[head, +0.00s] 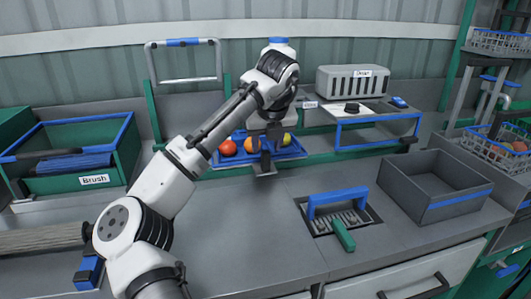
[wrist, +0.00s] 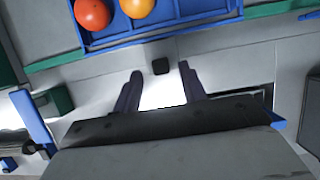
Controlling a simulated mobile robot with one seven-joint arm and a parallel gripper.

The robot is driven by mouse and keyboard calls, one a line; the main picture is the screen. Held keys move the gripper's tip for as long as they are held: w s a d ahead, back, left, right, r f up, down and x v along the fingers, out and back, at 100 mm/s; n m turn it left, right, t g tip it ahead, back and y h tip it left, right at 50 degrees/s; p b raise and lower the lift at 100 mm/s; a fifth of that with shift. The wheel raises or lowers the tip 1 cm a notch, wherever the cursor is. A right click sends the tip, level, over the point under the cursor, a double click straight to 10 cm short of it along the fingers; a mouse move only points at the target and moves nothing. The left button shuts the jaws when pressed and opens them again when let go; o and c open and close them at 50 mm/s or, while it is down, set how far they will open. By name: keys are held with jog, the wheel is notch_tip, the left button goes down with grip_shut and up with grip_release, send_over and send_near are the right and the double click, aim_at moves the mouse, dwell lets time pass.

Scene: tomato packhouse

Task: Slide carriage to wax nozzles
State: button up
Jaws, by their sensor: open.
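The carriage, a blue tray (head: 291,154) with red, orange and yellow tomatoes in its pockets, sits on the green rail behind the counter. In the wrist view the tray (wrist: 200,22) is at the top, beyond my fingertips. My gripper (head: 264,168) hangs at the tray's front side, hiding part of it. Its fingers are apart in the wrist view (wrist: 160,72). A small black block (wrist: 160,66) shows between the fingertips; I cannot tell its height or any contact. I cannot make out which part is the wax nozzles.
A green bin labelled Brush (head: 125,165) stands left, a grey vented housing (head: 352,82) and blue-framed stand (head: 378,132) right of the tray. A metal arch (head: 148,62) stands behind. A blue-handled grate (head: 338,198) and open grey box (head: 435,188) occupy the right counter.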

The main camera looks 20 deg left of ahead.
aim_at(266, 151)
jog(key=shift+x, duration=1.9)
grip_shut()
